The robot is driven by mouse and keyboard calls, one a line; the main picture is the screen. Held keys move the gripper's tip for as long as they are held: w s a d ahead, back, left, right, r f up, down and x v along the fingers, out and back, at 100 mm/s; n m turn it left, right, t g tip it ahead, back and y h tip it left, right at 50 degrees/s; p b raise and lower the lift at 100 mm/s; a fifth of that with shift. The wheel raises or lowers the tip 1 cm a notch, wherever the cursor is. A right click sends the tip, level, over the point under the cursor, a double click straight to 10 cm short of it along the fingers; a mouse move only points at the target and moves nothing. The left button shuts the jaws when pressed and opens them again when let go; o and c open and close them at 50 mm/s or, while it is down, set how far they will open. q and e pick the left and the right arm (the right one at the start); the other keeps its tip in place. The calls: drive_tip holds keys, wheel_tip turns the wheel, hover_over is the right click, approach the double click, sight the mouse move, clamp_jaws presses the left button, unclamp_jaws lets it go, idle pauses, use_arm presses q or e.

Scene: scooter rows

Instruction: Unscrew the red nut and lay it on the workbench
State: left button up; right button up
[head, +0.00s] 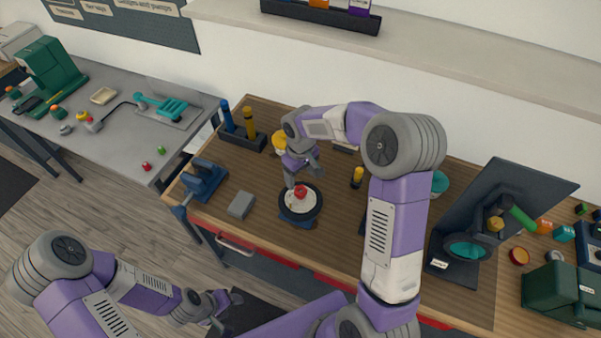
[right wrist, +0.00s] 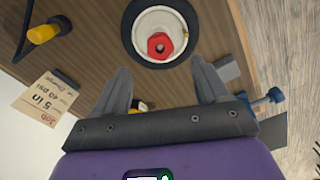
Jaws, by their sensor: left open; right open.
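The red nut (head: 300,191) sits at the middle of a small wheel with a white hub and black tyre (head: 319,208), which lies on a blue support on the wooden workbench (head: 262,185). In the right wrist view the nut (right wrist: 160,45) shows as a hexagon with a centre hole, on the white hub (right wrist: 150,22). My right gripper (head: 303,176) is open just above the nut; in the right wrist view its fingers (right wrist: 161,72) point towards the wheel with nothing between the tips. My left gripper (head: 228,305) is open and empty, low in front of the bench.
A blue vise (head: 205,180) and a grey block (head: 241,205) stand left of the wheel. A tool holder (head: 243,137) is behind. A dark panel stand (head: 480,225) is at right. A job card (right wrist: 45,97) shows in the right wrist view. Bare wood lies around the block.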

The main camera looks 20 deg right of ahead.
sight(301, 191)
drive_tip(key=shift+f+m, duration=0.15)
drive_tip(key=shift+m, duration=0.35)
drive_tip(key=shift+f, duration=3.6)
drive_tip(key=shift+c, duration=0.3)
drive_tip(key=c, duration=1.1)
drive_tip(key=n+p, duration=0.1)
drive_tip(key=n, duration=0.4)
drive_tip(key=shift+n+p, duration=0.35)
drive_tip(key=shift+n, duration=0.05)
drive_tip(key=n+p, duration=0.1)
drive_tip(key=n, duration=0.4)
drive_tip(key=shift+r+n+p, duration=0.1)
drive_tip(key=shift+n+p, duration=0.2)
drive_tip(key=shift+p, duration=0.05)
drive_tip(key=n+p, duration=0.2)
drive_tip(key=n, duration=0.4)
drive_tip(key=n+p, duration=0.1)
drive_tip(key=n, duration=0.2)
drive_tip(key=shift+n, duration=0.7)
